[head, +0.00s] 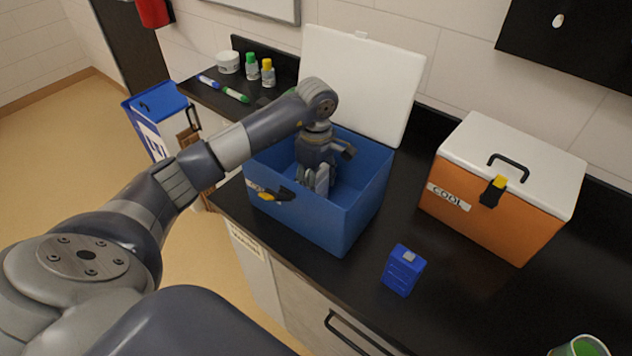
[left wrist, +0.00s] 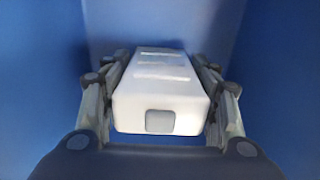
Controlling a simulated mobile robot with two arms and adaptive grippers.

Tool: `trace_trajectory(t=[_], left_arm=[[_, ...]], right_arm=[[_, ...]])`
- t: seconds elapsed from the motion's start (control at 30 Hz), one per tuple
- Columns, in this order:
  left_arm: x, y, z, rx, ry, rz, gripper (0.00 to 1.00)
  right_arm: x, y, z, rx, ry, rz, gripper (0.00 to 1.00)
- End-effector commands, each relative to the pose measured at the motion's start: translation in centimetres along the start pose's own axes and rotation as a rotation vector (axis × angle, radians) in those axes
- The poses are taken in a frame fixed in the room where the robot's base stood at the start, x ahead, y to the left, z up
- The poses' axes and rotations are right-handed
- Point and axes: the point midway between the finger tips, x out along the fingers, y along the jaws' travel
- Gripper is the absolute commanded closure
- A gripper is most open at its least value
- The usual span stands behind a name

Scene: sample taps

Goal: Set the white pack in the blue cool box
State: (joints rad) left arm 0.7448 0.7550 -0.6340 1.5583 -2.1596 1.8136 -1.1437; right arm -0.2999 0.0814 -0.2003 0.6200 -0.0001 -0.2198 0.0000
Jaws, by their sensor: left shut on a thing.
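The blue cool box (head: 327,217) stands on the dark counter with its white lid (head: 358,85) raised behind it. My left gripper (head: 318,184) reaches down inside the box. It is shut on the white pack (head: 323,181), which is mostly hidden by the gripper and the box's front wall in the head view. In the left wrist view the white pack (left wrist: 160,90) lies between both fingers, with a grey square on its near end and blue box walls around it. I cannot tell whether the pack touches the box floor. My right gripper is not in view.
An orange cool box (head: 500,205) with its lid closed stands to the right. A blue pack (head: 403,270) stands on the counter in front. Small bottles (head: 267,72), a white jar (head: 228,62) and markers (head: 236,95) are at the back left. A green-topped cup (head: 580,346) is at lower right.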

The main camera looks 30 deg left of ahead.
Motion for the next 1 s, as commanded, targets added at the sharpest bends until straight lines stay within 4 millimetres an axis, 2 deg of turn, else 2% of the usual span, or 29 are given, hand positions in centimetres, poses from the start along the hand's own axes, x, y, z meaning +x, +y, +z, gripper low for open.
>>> trace_trajectory(t=[0.1, 0.13, 0.2, 0.23, 0.7, 0.87, 1.0], left_arm=[[0.4, 0.0, 0.0, 0.000, 0.000, 0.000, 0.79], [0.4, 0.0, 0.0, 0.001, 0.000, 0.000, 0.43], [0.3, 0.0, 0.0, 0.001, 0.000, -0.001, 0.27], [0.3, 0.0, 0.0, 0.001, 0.000, -0.001, 0.25], [-0.4, 0.1, 0.0, 0.000, 0.000, 0.003, 0.25], [-2.8, 0.1, 0.0, 0.001, 0.002, 0.006, 0.25], [-5.7, 0.2, 0.0, -0.001, 0.001, 0.006, 0.25]], right_arm=[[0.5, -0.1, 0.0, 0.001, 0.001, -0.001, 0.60], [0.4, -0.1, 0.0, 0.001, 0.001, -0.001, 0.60], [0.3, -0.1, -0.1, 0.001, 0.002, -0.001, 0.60], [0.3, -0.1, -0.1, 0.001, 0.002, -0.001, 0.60], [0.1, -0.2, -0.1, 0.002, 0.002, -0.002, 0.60], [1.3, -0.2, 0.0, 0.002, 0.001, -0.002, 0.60], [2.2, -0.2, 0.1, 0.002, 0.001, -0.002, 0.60]])
